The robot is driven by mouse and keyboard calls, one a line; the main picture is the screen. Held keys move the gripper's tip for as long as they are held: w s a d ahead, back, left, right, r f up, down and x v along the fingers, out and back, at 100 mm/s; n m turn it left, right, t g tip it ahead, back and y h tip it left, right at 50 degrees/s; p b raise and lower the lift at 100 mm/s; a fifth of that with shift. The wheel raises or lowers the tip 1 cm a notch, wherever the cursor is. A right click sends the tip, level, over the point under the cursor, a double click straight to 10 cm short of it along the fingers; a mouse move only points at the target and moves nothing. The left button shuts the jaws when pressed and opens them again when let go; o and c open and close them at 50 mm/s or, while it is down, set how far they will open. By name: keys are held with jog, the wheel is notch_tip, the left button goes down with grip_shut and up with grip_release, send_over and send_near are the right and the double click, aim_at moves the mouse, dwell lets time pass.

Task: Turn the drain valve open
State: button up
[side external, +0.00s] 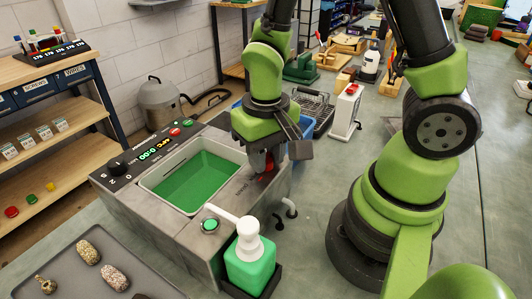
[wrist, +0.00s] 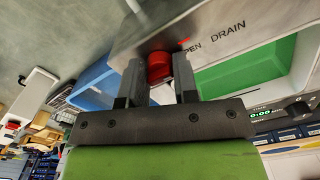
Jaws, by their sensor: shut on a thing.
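The drain valve is a red knob (wrist: 159,66) on the grey bench unit, beside printed lettering that reads DRAIN and, partly covered, OPEN. In the wrist view my gripper (wrist: 159,74) has one finger on each side of the knob and is shut on it. In the side view my gripper (side external: 270,158) reaches down to the right end of the unit, and a bit of the red valve (side external: 267,178) shows below it. The valve's exact turn angle is hard to tell.
A green pump bottle (side external: 250,262) stands in front of the unit. A blue bin (side external: 304,126) is behind my gripper, with a white box with a red top (side external: 346,110) to its right. A dark tray with several stones (side external: 80,275) lies at front left.

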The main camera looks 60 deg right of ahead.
jog(key=o, duration=0.9)
jog(key=shift+r, duration=0.1)
notch_tip(320, 180, up, 10)
jog(key=shift+f, duration=0.1)
jog(key=shift+s+r+n+t+y, duration=0.1)
jog(key=shift+s+r+t+y, duration=0.25)
jog(key=shift+s+r+t, duration=1.05)
jog(key=shift+s+r+n+t+y, duration=0.1)
jog(key=shift+s+r+t+y, duration=0.2)
jog(key=shift+s+r+t, duration=1.05)
jog(key=shift+s+r+n+t+y, duration=0.1)
jog(key=shift+s+r+t+y, duration=0.25)
jog(key=shift+s+r+t, duration=1)
